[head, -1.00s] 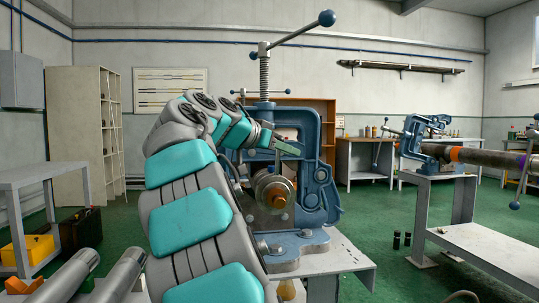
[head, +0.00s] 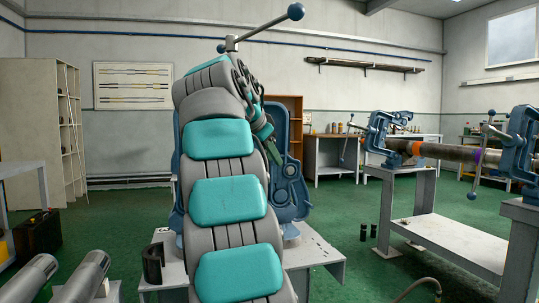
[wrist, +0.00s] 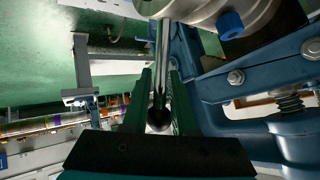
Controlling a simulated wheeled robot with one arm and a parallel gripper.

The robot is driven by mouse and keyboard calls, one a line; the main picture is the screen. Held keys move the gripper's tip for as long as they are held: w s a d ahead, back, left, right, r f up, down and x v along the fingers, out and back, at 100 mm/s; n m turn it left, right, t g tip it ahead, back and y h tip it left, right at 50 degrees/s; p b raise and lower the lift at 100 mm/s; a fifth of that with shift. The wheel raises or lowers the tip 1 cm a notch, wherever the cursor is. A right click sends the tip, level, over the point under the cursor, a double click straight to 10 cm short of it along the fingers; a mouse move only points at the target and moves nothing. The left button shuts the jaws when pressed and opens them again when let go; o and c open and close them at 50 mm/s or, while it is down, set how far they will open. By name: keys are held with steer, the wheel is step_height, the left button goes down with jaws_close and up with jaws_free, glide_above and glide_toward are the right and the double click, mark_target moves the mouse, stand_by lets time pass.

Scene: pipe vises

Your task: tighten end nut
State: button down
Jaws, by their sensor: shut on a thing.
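In the head view a blue vise (head: 291,190) stands behind my arm, with a ball-ended handle bar above it. My arm hides its middle, and I cannot make out the end nut there. My gripper shows in the head view (head: 271,152) beside the vise, partly hidden by my arm. In the wrist view my gripper's dark green fingers (wrist: 159,108) are shut on a steel rod (wrist: 164,60) with a rounded end between them. The rod reaches up to a large round grey metal part (wrist: 205,12) at the top edge; I cannot tell whether it is the nut.
Two more blue vises (head: 378,135) (head: 520,150) hold a long pipe (head: 450,152) at the right.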

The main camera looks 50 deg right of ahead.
steer(key=shift+s+d+f, duration=0.1)
steer(key=shift+s+d, duration=0.25)
steer(key=c, duration=1.2)
jaws_free()
steer(key=o, duration=0.3)
steer(key=shift+s+d, duration=0.15)
steer(key=shift+d, duration=0.1)
steer(key=shift+a, duration=0.1)
steer(key=p+v, duration=0.1)
steer(key=v, duration=0.6)
steer(key=shift+a+r+p, duration=0.25)
steer(key=shift+r+p, duration=0.05)
steer(key=shift+p, duration=0.05)
steer(key=shift+r, duration=0.15)
